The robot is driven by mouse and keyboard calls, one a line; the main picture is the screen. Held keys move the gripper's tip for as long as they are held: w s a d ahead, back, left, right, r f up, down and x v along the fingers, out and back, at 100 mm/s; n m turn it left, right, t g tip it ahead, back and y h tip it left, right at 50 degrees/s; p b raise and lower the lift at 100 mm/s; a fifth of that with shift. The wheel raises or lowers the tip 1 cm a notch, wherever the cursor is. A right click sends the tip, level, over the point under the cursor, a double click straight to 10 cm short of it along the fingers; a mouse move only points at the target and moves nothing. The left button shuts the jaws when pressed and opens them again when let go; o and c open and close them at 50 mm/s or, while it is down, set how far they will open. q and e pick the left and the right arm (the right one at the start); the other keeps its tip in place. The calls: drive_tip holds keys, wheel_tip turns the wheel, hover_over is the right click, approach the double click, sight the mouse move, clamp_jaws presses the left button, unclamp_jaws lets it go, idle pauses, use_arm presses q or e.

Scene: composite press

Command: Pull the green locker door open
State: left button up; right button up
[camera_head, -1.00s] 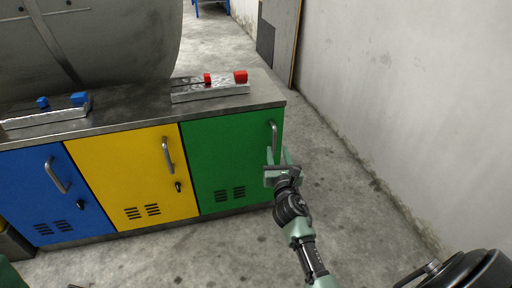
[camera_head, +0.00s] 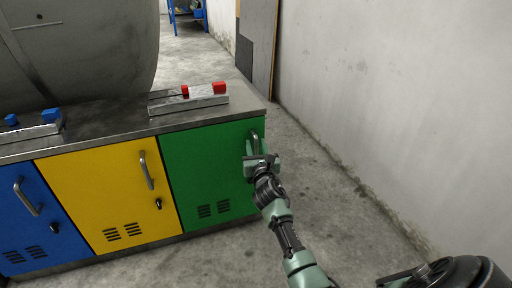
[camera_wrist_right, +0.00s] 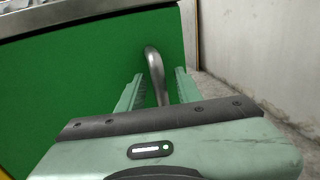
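The green locker door (camera_head: 205,165) is closed at the right end of the cabinet. Its grey metal handle (camera_wrist_right: 154,75) stands upright near the door's right edge; it also shows in the head view (camera_head: 254,140), partly hidden by my gripper. My right gripper (camera_head: 254,151) is at the handle. In the right wrist view my right gripper (camera_wrist_right: 157,88) is open, with one green finger on each side of the handle's lower part. I cannot tell whether either finger touches it. My left gripper is not in view.
The yellow door (camera_head: 105,190) and blue door (camera_head: 35,215) are closed to the left. Metal blocks with red pieces (camera_head: 190,99) and blue pieces (camera_head: 30,127) lie on the countertop. A pale wall (camera_head: 390,100) runs along the right, with bare floor (camera_head: 315,190) between.

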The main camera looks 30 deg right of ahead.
clamp_jaws()
idle(1.2)
